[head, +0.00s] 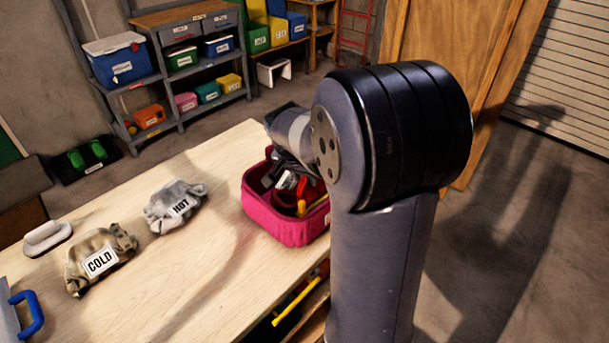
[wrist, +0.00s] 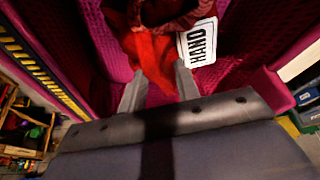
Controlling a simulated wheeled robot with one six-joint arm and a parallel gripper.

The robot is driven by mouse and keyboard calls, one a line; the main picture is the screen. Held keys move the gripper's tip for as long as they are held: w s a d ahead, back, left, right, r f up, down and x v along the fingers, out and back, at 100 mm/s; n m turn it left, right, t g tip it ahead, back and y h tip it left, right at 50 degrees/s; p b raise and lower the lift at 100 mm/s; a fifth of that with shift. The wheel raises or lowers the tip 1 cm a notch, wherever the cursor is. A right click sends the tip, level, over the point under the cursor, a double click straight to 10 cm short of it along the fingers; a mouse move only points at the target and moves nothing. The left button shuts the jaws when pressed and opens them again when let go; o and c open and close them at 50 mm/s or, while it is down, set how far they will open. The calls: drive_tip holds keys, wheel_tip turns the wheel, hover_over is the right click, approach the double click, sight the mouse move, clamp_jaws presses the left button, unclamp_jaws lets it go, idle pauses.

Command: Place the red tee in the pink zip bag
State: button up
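The pink zip bag (head: 290,232) stands open at the far right edge of the table. The red tee (head: 311,191) shows as red cloth inside it, partly hidden by my gripper and arm. In the wrist view the red tee (wrist: 152,52) lies against the pink weave of the bag (wrist: 103,38), with a white HAND label beside it. My gripper (wrist: 158,75) reaches down into the bag. Its two fingers stand apart, with red cloth between and just beyond the tips. I see no firm pinch on the cloth.
A tan cloth bundle labelled COLD (head: 100,260) and a grey one labelled HOT (head: 175,205) lie left on the table (head: 190,275). A white-handled brush-like item (head: 47,238) is at the left. The table's middle is clear. Shelves with bins stand behind.

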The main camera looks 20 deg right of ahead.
drive_tip(key=shift+o, duration=0.8)
drive_tip(key=shift+r, duration=0.2)
drive_tip(key=v, duration=1.2)
drive_tip(key=shift+p, duration=0.35)
